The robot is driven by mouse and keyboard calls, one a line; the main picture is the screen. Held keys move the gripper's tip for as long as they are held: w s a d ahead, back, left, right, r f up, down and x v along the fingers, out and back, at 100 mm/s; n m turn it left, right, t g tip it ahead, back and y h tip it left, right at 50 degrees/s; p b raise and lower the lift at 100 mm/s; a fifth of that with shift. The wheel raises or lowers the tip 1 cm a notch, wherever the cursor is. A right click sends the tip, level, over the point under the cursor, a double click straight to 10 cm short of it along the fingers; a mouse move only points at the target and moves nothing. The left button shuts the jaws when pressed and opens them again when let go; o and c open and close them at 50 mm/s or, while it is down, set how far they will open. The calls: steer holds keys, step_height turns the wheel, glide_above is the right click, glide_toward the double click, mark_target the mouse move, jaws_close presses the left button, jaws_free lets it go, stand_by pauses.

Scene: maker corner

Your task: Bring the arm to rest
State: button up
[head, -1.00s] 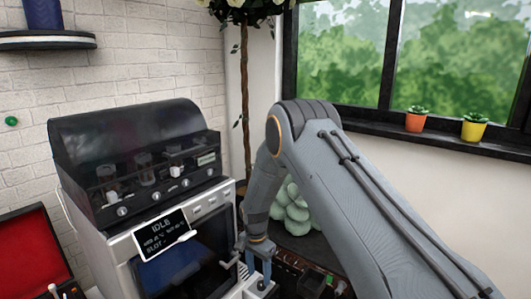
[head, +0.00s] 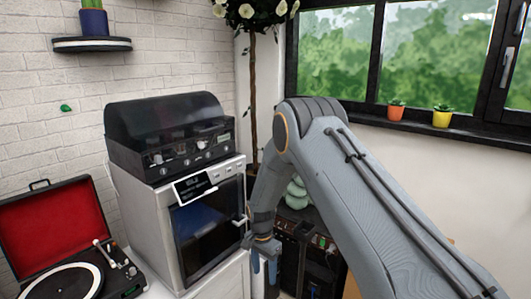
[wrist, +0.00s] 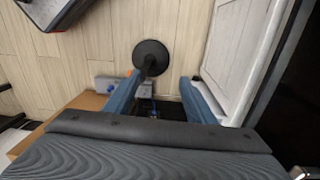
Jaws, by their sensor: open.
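My arm reaches out from the lower right in the head view and bends down at the elbow. My gripper (head: 264,266) hangs low beside the front right edge of the white machine. In the wrist view, my gripper (wrist: 158,86) shows two blue fingers spread apart with nothing held between them. Whether a finger touches the machine cannot be told from the head view.
The white machine (head: 160,225) with a dark lid stands left of my gripper. A red-lined record player (head: 60,225) is at the far left. Dark equipment (head: 305,250) stands behind my arm. The wrist view shows plank floor (wrist: 95,50) and a round black disc (wrist: 150,53).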

steer(key=s+d+r+n, duration=0.2)
steer(key=s+d+r, duration=0.35)
steer(key=r, duration=0.35)
steer(key=s+d+r+n, duration=0.2)
steer(key=s+d+r, duration=0.2)
steer(key=d+r, duration=0.3)
steer(key=s+d+r+n, duration=0.1)
steer(key=s+d+r, duration=0.1)
steer(key=s, duration=0.5)
steer(key=s+d+r+n, duration=0.1)
steer(key=s+d+r, duration=0.2)
steer(key=s, duration=0.4)
steer(key=s+d+r+n, duration=0.2)
steer(key=s+r, duration=0.3)
steer(key=s, duration=0.2)
steer(key=shift+d+p, duration=0.15)
steer(key=shift+p, duration=0.3)
